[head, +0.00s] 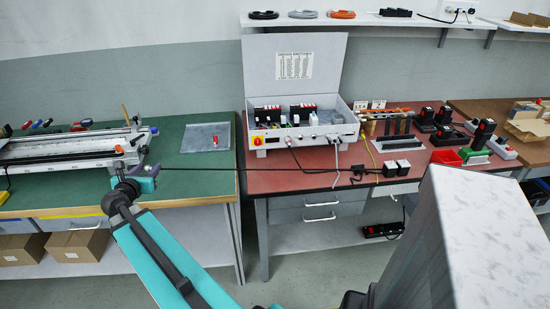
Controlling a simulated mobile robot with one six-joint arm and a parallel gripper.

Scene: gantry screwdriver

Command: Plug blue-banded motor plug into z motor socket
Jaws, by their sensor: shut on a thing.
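My gripper (139,170) is at the right end of the gantry (70,153), by the front edge of the green bench. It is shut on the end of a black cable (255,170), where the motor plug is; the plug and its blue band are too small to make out. The cable stretches almost straight to the right, across the gap between benches, to the red bench top. The z motor socket cannot be made out; the gantry's right end is partly behind my gripper. I cannot tell whether the plug touches anything.
An open control cabinet (304,137) stands on the red bench (290,182). A grey tray (201,138) lies on the green bench (190,178), right of the gantry. Screwdrivers (40,124) lie behind the gantry.

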